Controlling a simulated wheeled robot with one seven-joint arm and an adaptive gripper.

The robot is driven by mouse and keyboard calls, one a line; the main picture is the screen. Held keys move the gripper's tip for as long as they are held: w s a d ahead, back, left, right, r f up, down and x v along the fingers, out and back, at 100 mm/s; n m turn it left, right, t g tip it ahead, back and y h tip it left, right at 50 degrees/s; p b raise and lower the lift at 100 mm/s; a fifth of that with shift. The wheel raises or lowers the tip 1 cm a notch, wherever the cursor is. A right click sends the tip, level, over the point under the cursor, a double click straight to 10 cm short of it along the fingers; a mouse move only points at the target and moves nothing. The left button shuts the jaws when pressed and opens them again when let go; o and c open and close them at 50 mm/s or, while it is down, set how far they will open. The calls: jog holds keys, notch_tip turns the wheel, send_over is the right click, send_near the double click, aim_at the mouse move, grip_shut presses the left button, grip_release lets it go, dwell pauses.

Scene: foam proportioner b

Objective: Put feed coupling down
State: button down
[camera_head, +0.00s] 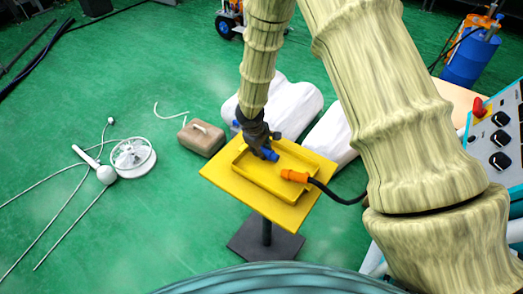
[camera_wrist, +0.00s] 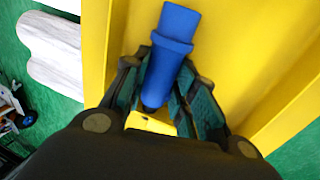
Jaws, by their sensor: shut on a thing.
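The feed coupling is most likely the blue cylindrical piece (camera_wrist: 172,45), which has a raised collar. My gripper (camera_wrist: 163,95) is shut on its lower part, with a finger on each side. In the head view the blue piece (camera_head: 270,154) shows at the tip of my gripper (camera_head: 258,138), over the yellow tray (camera_head: 262,184) on a stand. Whether the piece touches the tray floor cannot be told. An orange connector (camera_head: 294,176) with a black cable lies at the tray's right side.
A control panel (camera_head: 499,136) with knobs stands at the right. White bulky sacks (camera_head: 290,105) and a tan case (camera_head: 201,138) lie behind and left of the stand. A white reel (camera_head: 133,158) and thin hoses lie on the green floor at left.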

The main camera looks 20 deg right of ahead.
jog(key=shift+w, duration=0.1)
jog(key=shift+s+a+f+b, duration=0.1)
jog(key=shift+s+f+b, duration=0.15)
jog(key=shift+f+b, duration=0.3)
jog(key=c, duration=1.4)
grip_release()
jog(key=shift+s, duration=0.1)
jog(key=shift+w+f, duration=0.15)
jog(key=shift+w, duration=0.05)
jog(key=shift+r, duration=0.2)
jog(key=shift+w+r+p, duration=0.1)
jog(key=shift+r+p, duration=0.55)
jog(key=shift+r, duration=0.1)
jog(key=b+v, duration=0.1)
jog(key=v, duration=1)
jog(key=shift+r, duration=0.25)
